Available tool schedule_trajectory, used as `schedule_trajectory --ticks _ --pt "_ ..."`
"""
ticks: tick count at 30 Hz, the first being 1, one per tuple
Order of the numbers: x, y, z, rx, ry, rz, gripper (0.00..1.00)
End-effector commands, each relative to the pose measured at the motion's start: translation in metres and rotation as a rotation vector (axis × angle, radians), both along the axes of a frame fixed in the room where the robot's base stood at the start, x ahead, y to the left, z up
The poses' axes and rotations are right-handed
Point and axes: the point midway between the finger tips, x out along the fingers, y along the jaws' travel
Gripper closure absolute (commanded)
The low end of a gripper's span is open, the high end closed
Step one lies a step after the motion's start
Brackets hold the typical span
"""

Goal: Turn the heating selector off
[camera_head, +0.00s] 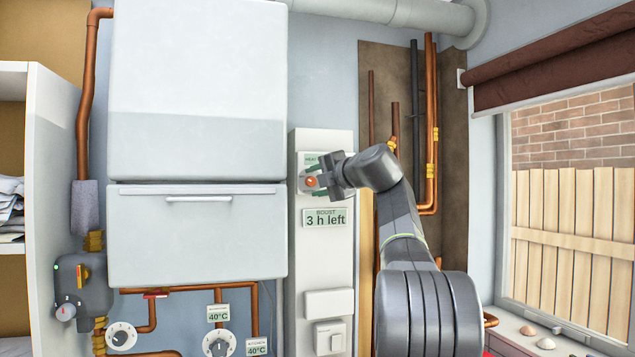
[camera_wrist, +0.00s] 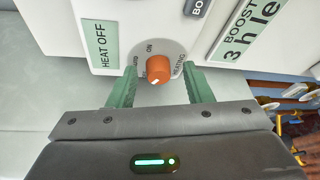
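The heating selector is an orange round knob (camera_wrist: 158,68) with a white pointer mark, set on a pale dial plate on the white control panel. In the wrist view the mark points down and left; the label beside that end is too small to read surely. "ON" and "HEATING" show around the dial. The display (camera_wrist: 97,43) beside it reads "HEAT OFF". My gripper (camera_wrist: 157,74) is open, with one green finger on each side of the knob and a visible gap on both sides. In the head view the knob (camera_head: 311,182) shows just left of my gripper (camera_head: 319,174).
A "BOOST 3 h left" display (camera_head: 325,218) sits below the knob. Lower on the panel are a blank cover (camera_head: 329,303) and a switch (camera_head: 328,338). A large white cabinet (camera_head: 197,238) stands left. Copper pipes (camera_head: 430,150) run at the right.

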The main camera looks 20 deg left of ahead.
Motion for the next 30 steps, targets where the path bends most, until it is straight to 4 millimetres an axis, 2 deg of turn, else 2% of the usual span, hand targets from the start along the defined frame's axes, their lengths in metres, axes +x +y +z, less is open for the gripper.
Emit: schedule_trajectory --ticks 8,11,21,25,30 --pt "-0.004 -0.006 0.002 0.002 -0.003 -0.002 0.54" --pt "-0.011 -0.019 0.003 0.002 -0.003 -0.003 0.54" --pt "-0.052 -0.083 0.013 0.001 -0.003 -0.004 0.54" --pt "-0.064 -0.101 0.017 0.002 -0.002 -0.003 0.54" --pt "-0.072 -0.113 0.019 0.001 -0.001 -0.002 0.54"
